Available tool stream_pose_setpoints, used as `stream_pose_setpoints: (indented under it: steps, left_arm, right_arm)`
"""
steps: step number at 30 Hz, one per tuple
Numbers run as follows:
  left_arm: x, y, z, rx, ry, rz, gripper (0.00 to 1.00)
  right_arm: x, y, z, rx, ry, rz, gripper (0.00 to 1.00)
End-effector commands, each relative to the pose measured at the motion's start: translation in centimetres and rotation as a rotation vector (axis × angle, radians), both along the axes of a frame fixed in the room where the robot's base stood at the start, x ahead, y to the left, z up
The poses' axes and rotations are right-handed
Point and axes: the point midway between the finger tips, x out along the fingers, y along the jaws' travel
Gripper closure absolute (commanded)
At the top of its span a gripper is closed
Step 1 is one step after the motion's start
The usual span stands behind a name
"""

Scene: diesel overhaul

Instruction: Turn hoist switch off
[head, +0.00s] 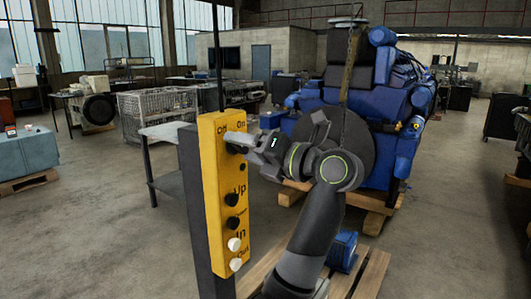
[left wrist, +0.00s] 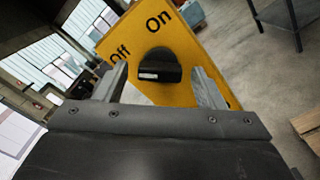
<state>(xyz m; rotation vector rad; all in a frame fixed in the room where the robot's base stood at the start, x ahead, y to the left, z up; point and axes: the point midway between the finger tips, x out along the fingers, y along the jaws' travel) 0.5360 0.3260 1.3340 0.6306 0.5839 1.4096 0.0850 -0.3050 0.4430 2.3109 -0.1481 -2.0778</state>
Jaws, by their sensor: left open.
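The yellow hoist control box (head: 221,200) stands upright on a dark post. Its black rotary switch (left wrist: 160,66) shows in the left wrist view between the labels "Off" and "On", with a white mark on its lower left face. My left gripper (head: 238,139) is at the top of the box in the head view and partly hides the switch there. In the left wrist view the left gripper (left wrist: 161,88) is open, one finger on each side of the switch, with gaps between. I cannot tell how deep the fingertips reach. My right gripper is out of view.
Below the switch are black buttons and white buttons (head: 234,244). A blue engine (head: 365,125) on a wooden pallet stands behind my left arm. A grey table (head: 165,132) and a wire cage (head: 157,105) stand behind the box.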

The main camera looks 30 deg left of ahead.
Motion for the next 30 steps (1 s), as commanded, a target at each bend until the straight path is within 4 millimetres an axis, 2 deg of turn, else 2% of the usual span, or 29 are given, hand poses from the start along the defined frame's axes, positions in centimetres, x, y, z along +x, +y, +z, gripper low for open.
stream_pose_setpoints:
  steps: [5, 15, 21, 25, 30]
  left_arm:
    - [-0.1, -2.2, -0.3, -0.003, 0.001, -0.006, 0.36]
    - [-0.7, -10.3, -0.4, -0.002, 0.000, -0.006, 0.36]
    - [-1.1, -14.5, -0.2, 0.001, 0.001, -0.005, 0.36]
    - [-1.2, -16.2, -0.1, 0.000, 0.001, -0.001, 0.36]
    - [-1.3, -17.1, 0.0, 0.000, 0.000, -0.001, 0.36]
  right_arm:
    - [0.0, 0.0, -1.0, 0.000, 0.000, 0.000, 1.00]
    - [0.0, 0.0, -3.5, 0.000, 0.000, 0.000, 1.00]
    - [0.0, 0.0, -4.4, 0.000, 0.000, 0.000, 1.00]
    - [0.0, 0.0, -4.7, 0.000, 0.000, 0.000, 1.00]
    - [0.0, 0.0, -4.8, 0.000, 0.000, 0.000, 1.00]
